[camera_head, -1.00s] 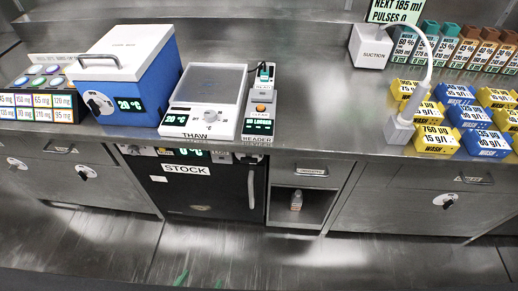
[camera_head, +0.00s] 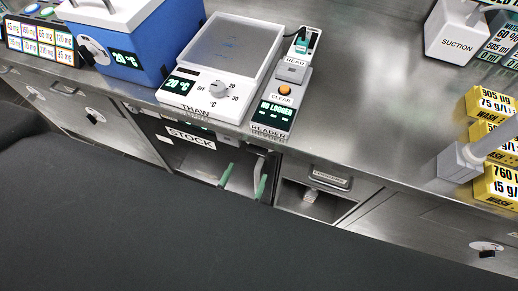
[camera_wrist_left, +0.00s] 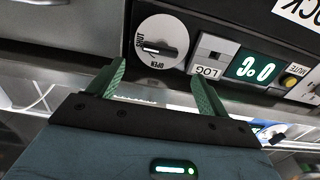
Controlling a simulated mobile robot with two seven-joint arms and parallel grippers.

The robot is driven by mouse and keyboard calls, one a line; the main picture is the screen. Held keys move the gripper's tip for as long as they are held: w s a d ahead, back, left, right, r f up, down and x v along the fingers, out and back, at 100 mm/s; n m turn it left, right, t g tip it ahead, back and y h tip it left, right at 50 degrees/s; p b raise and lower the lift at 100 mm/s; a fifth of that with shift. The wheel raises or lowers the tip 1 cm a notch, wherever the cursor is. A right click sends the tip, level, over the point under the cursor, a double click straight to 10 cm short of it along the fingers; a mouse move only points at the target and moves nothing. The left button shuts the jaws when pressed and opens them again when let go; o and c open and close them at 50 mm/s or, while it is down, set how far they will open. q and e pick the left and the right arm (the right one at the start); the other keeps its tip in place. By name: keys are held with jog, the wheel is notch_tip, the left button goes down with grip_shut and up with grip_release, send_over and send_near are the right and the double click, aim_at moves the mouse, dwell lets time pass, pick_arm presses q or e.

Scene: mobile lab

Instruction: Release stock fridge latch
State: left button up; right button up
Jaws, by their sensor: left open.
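The stock fridge, with its STOCK label (camera_head: 192,138), is under the counter in the head view. Its lower front is largely hidden by a dark part of me. The latch (camera_wrist_left: 160,46), a white disc with a black handle marked SHUT and OPEN, is on the fridge's upper panel in the left wrist view. The handle's white line lies roughly level in that tilted view, towards the SHUT side. My left gripper (camera_head: 244,181) is open and empty before the fridge. Its green fingertips (camera_wrist_left: 160,88) are just below the latch in the wrist view; contact is not clear.
In the wrist view a LOG slot (camera_wrist_left: 208,70) and a green display (camera_wrist_left: 254,66) sit beside the latch. Above, the counter edge carries the thaw plate (camera_head: 222,50) and reader (camera_head: 280,105). An open cubby (camera_head: 315,197) is right of the fridge.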

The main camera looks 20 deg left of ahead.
aim_at(256, 153)
pick_arm(q)
jog(key=shift+w+d, duration=0.15)
jog(key=shift+w, duration=3.75)
jog(key=shift+c, duration=0.5)
jog(key=c, duration=0.9)
